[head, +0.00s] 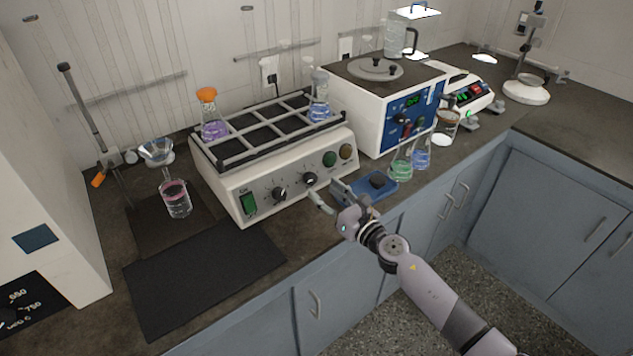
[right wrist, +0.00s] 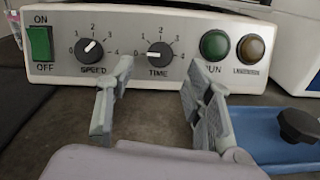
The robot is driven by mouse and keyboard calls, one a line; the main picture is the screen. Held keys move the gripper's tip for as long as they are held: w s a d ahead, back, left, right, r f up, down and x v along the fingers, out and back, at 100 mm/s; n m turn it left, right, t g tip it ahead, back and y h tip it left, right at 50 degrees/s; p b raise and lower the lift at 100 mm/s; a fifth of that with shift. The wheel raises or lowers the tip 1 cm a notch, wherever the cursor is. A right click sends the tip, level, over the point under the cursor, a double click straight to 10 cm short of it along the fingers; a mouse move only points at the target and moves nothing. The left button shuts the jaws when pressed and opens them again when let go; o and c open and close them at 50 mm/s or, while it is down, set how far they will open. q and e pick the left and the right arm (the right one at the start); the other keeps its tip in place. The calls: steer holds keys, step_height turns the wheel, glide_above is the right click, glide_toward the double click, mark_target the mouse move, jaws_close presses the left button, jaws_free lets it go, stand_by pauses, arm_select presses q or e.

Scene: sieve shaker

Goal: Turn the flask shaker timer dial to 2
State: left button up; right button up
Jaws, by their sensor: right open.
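The flask shaker (head: 228,195) is a white box with a rack on top, on the dark bench. Its TIME dial (right wrist: 159,56) is a black knob with a 0 to 4 scale; its white mark appears to point left, near 0. The dial also shows on the shaker's front in the head view (head: 310,179). The SPEED dial (right wrist: 90,49) is to its left. My right gripper (right wrist: 160,78) is open and empty, in front of the panel, with its fingers on either side below the TIME dial, apart from it. In the head view the right gripper (head: 325,193) is at the shaker's front. My left gripper is not in view.
A green ON/OFF switch (right wrist: 40,43), a green RUN button (right wrist: 214,44) and an amber button (right wrist: 251,49) share the panel. A blue tray with a black knob (right wrist: 299,125) lies right of the gripper. Flasks (head: 401,168) stand farther right. A black mat (head: 205,280) lies at left.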

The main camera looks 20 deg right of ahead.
mark_target(313, 180)
steer(key=shift+x, duration=2.25)
steer(key=shift+c, duration=0.2)
jaws_close()
